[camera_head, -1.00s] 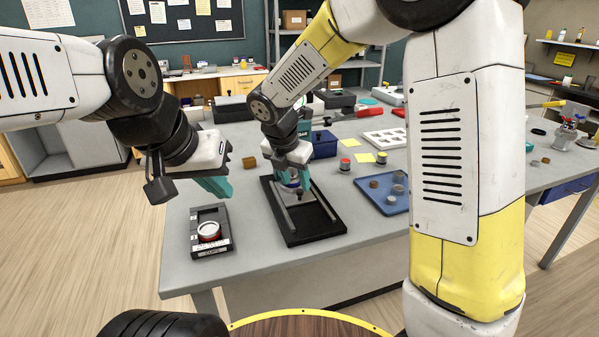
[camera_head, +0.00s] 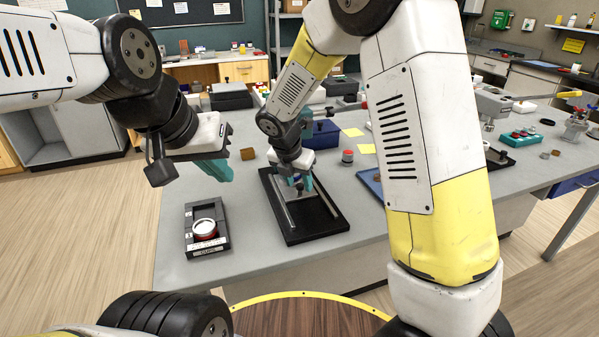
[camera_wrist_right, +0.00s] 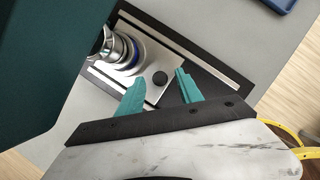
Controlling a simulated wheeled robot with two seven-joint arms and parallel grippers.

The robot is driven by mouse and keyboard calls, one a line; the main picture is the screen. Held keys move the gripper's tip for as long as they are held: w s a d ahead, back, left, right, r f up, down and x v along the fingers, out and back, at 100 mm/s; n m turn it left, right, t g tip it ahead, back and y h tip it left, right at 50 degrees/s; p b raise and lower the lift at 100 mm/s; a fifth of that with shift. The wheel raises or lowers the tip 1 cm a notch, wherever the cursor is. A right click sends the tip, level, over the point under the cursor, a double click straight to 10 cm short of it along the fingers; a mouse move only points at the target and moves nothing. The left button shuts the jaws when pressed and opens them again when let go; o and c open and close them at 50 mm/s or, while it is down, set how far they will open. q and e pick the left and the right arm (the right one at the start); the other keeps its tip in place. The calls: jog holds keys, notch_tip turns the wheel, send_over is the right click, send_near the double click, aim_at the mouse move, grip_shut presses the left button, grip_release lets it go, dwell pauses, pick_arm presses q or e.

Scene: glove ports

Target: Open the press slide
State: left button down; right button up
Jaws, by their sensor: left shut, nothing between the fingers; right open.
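The press slide (camera_wrist_right: 118,85) is a metal plate on a black railed base (camera_head: 316,225), which lies on the grey table. My right gripper (camera_head: 301,184) is over the base in the head view. Contact cannot be told. My left gripper (camera_head: 222,172) is shut and empty above the table, left of the base.
A black fixture (camera_head: 206,245) with a red-and-white round part stands left of the base. A blue box (camera_head: 322,133), a small brown block (camera_head: 247,154) and a red-topped jar (camera_head: 347,157) are behind. Bare table lies between the fixture and the base.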

grip_shut()
dwell(1.4)
